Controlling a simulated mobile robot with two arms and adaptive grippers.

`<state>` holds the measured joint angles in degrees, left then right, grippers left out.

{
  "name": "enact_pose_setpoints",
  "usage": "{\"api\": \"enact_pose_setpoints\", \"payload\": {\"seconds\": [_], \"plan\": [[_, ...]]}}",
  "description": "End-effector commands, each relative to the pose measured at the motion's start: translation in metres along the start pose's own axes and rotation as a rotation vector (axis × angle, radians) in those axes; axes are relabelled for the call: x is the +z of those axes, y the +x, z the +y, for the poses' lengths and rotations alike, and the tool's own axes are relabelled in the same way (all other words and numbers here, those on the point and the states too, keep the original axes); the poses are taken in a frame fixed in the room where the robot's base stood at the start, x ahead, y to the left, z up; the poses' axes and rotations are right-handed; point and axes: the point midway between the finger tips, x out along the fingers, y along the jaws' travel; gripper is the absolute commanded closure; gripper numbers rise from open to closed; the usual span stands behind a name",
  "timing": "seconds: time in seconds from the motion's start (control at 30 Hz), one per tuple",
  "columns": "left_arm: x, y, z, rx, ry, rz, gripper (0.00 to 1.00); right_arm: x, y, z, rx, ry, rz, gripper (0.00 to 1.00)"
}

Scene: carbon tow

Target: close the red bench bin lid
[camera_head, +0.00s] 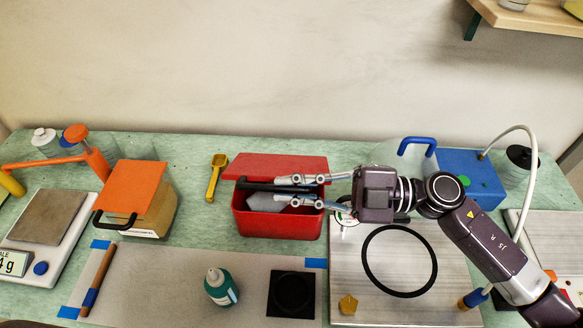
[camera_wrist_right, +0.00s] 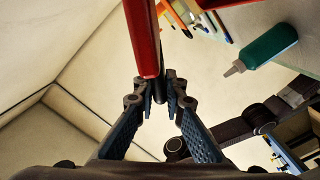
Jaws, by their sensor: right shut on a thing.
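The red bench bin (camera_head: 277,224) stands on the green bench, and its red lid (camera_head: 275,168) is raised and tilted at the back, leaving the bin open at the front. A black handle bar (camera_head: 256,186) runs along the lid's front edge. My right gripper (camera_head: 300,190) comes in from the right and is shut on this handle. In the right wrist view the lid (camera_wrist_right: 143,35) shows nearly edge-on, with the dark handle between the fingertips (camera_wrist_right: 158,92). A grey object (camera_head: 265,203) lies inside the bin. My left gripper is not in view.
A cardboard box with an orange flap (camera_head: 133,188) and a yellow scoop (camera_head: 215,176) are to the left. A teal bottle (camera_head: 220,287) and black square pad (camera_head: 292,294) lie in front. A metal plate with a black ring (camera_head: 399,229) and a blue box (camera_head: 468,178) are right.

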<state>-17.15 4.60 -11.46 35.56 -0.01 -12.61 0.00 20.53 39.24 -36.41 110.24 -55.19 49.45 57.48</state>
Motion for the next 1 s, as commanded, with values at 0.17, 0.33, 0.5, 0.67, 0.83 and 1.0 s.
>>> {"api": "enact_pose_setpoints", "payload": {"seconds": [0.17,0.33,0.5,0.67,0.83,1.0], "plan": [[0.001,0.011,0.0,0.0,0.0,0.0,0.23,0.007,0.0,-0.021,0.002,-0.046,0.0,1.0],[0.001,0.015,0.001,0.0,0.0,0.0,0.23,0.009,0.0,-0.03,0.002,-0.046,0.0,1.0],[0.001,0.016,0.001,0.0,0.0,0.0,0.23,0.011,0.0,-0.034,0.002,-0.043,0.0,1.0],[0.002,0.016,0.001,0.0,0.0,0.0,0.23,0.011,0.0,-0.035,0.002,-0.043,0.001,1.0],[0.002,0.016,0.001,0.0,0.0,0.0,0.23,0.011,0.0,-0.035,0.002,-0.042,0.001,1.0],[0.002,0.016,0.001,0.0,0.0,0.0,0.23,0.011,0.0,-0.035,0.002,-0.043,0.001,0.8]]}}
